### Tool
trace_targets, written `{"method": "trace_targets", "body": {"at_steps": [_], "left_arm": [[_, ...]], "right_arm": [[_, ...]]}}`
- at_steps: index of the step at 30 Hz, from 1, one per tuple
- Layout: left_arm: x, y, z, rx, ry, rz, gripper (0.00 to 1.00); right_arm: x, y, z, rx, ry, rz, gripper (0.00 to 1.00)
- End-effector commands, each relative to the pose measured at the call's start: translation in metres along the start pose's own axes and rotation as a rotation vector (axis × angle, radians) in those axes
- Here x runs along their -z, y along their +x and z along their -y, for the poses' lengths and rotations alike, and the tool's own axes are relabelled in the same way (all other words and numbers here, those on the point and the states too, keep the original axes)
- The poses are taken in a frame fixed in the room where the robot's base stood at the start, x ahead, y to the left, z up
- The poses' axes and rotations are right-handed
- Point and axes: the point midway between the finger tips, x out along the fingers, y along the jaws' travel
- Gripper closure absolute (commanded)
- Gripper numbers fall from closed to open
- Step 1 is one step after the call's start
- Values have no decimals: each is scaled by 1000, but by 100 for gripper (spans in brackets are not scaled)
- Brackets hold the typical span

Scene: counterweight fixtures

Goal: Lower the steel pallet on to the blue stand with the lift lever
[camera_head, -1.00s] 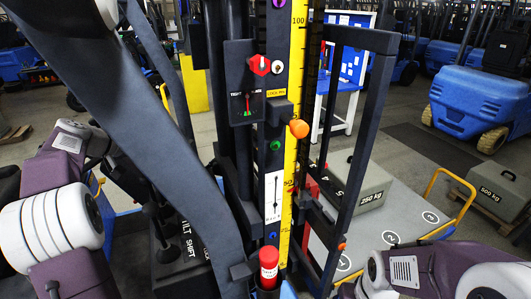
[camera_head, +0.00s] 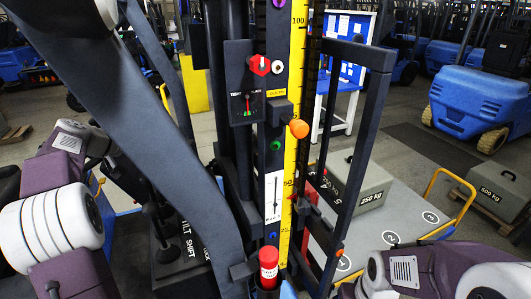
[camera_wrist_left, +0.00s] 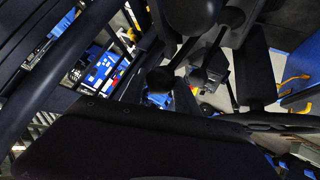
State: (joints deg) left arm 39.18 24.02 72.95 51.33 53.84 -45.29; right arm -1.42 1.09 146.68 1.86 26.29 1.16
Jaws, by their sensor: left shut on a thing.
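In the head view my left arm comes in at the left, and its gripper is hidden behind its own links. In the left wrist view the dark gripper (camera_wrist_left: 150,140) fills the bottom; its jaws and grip are mostly hidden. Black lever knobs (camera_wrist_left: 160,80) show above it. A lever (camera_head: 166,240) stands on the console marked TILT and SHIFT. The dark lift mast (camera_head: 268,130) carries a yellow scale (camera_head: 296,90). I cannot make out the steel pallet or the blue stand for sure. My right gripper is out of view.
Behind the mast, a grey 250 kg weight (camera_head: 365,190) rests on a grey deck (camera_head: 408,215) with numbered circles and yellow rails. A 500 kg weight (camera_head: 500,190) is at the right. A red-capped cylinder (camera_head: 269,265) stands at the mast foot.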

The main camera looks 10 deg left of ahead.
Motion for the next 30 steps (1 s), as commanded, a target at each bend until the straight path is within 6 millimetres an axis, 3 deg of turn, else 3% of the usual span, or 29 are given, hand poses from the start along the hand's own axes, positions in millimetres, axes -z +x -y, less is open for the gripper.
{"method": "trace_targets", "body": {"at_steps": [14,22,30], "left_arm": [[-2,1,0,-3,-2,5,85],[0,-16,26,0,-3,5,86],[0,-17,26,-1,0,4,86]], "right_arm": [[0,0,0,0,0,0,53],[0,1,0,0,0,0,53],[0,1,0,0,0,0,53]]}}
